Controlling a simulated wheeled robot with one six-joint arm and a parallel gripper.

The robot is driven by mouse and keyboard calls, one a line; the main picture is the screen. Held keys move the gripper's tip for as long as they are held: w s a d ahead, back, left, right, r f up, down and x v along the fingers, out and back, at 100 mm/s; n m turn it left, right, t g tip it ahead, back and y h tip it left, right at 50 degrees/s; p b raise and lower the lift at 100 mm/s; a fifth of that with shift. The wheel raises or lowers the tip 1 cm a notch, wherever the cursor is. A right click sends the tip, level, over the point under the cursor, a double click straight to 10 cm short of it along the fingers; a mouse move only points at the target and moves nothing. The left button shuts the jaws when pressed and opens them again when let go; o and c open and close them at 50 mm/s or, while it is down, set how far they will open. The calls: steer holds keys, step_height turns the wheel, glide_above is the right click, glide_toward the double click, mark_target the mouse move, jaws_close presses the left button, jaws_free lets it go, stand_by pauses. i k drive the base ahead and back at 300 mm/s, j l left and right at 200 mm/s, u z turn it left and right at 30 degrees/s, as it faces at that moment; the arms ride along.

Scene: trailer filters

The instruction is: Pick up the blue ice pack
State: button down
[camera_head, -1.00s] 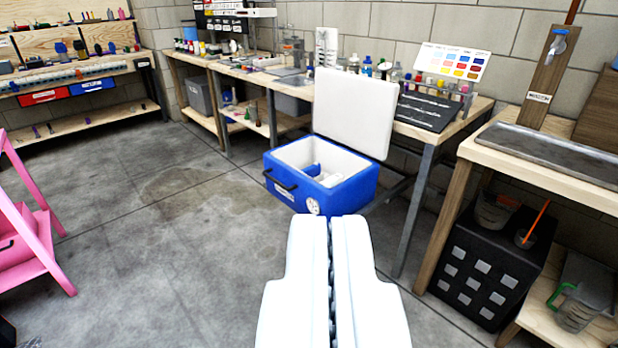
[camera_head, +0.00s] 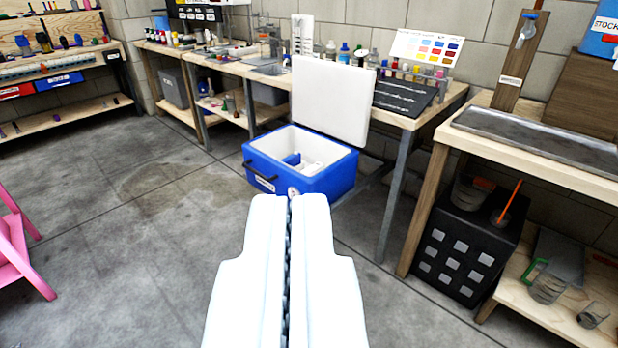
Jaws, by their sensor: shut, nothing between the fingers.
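A blue cooler (camera_head: 325,184) with a white inner lining stands on the floor, its white lid (camera_head: 343,101) raised at the back. Inside it lies a small blue item (camera_head: 292,159), which looks like the blue ice pack, beside some white items too small to make out. My gripper (camera_head: 290,200) is white, shut and empty. In the picture it lies just below the cooler's front, and it is outside the cooler.
A workbench (camera_head: 420,120) with bottles and a colour chart runs behind the cooler. A table (camera_head: 540,160) with a metal tray stands at the right, above a black box (camera_head: 462,250). A pink ladder (camera_head: 15,245) is at the left. The concrete floor (camera_head: 130,260) is clear.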

mark_target(295, 160)
steer(key=i+l, duration=0.1)
steer(key=i, duration=0.35)
steer(key=i+u, duration=0.1)
steer(key=i, duration=0.4)
steer(key=i+l+u, duration=0.1)
steer(key=i, duration=0.35)
steer(key=i+l, duration=0.2)
steer(key=i, duration=0.3)
steer(key=i+l+u, duration=0.1)
steer(key=i, duration=0.35)
